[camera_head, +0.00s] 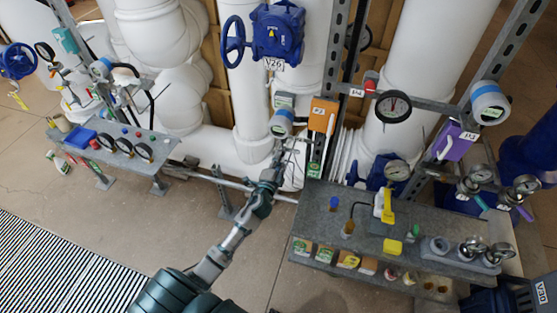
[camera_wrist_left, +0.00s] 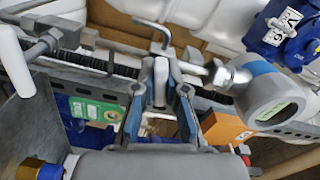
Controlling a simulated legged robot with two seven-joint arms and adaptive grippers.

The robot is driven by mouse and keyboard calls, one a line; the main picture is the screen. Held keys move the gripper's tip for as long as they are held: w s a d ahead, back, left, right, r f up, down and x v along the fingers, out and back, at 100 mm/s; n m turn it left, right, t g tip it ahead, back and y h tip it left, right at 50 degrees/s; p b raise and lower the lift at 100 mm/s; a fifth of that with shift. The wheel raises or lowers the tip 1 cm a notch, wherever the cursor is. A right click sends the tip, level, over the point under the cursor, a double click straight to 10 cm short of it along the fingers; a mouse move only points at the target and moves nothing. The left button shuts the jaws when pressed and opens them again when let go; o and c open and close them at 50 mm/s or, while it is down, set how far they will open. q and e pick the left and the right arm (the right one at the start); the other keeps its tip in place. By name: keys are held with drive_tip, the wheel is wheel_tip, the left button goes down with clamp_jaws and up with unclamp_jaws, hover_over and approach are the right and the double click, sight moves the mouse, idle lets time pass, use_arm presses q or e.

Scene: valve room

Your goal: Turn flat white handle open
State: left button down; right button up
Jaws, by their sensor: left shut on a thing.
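The flat white handle (camera_wrist_left: 161,72) stands between the two fingers of my left gripper (camera_wrist_left: 160,105) in the left wrist view. The gripper is shut on it, with one finger at each side. The handle sits beside a grey metal fitting and pipe. A bent grey rod (camera_wrist_left: 155,32) rises just behind it. In the head view my left gripper (camera_head: 279,168) reaches up to the pipework left of the orange box. The handle is too small to make out there. My right gripper is not in view.
A blue valve V26 (camera_head: 277,30) hangs above. An orange box (camera_head: 322,115) is at the right. A grey bench (camera_head: 318,198) with tools and a left bench (camera_head: 160,150) flank the arm. The floor between is clear.

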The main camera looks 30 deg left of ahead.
use_arm(q)
drive_tip(key=n, duration=0.3)
drive_tip(key=shift+f, duration=0.3)
drive_tip(key=n, duration=0.3)
drive_tip(key=shift+n+p, duration=0.3)
drive_tip(key=shift+p, duration=0.1)
drive_tip(key=n+p, duration=0.1)
drive_tip(key=n, duration=0.3)
drive_tip(key=shift+p, duration=0.3)
drive_tip(key=shift+f+n+p, duration=0.15)
drive_tip(key=shift+n+p, duration=0.55)
drive_tip(key=shift+n, duration=1.4)
drive_tip(key=shift+s, duration=0.1)
drive_tip(key=c, duration=1.3)
unclamp_jaws()
drive_tip(key=shift+o, duration=0.5)
drive_tip(key=shift+r, duration=0.2)
